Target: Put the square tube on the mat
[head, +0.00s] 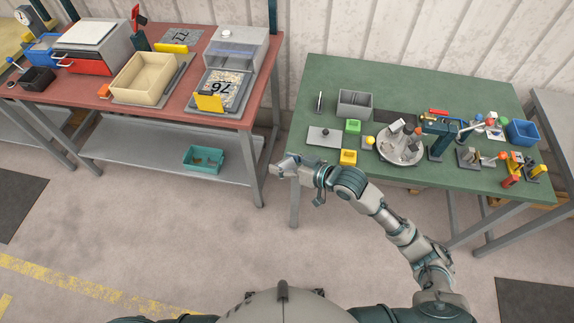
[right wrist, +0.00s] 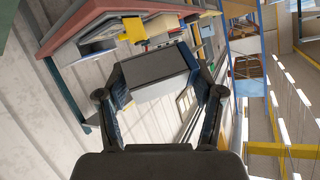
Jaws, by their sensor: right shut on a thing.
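My right gripper (head: 283,167) reaches out over the floor between the two tables, near the left front corner of the green table. In the right wrist view its two fingers (right wrist: 158,95) are shut on the square tube (right wrist: 153,70), a dark grey boxy piece held crosswise between the fingertips. In the head view the tube is hard to tell apart from the gripper. On the red table lies a grey mat-like piece (head: 194,104) under a speckled sheet marked with numbers; I cannot tell for sure that this is the mat. My left gripper is not in view.
The red table (head: 247,112) also holds a beige bin (head: 145,78), a clear-fronted box (head: 235,48) and a yellow angled piece (head: 209,101). The green table (head: 300,125) is crowded with tools, a grey box (head: 354,104) and a round tray (head: 401,157). Floor between them is clear.

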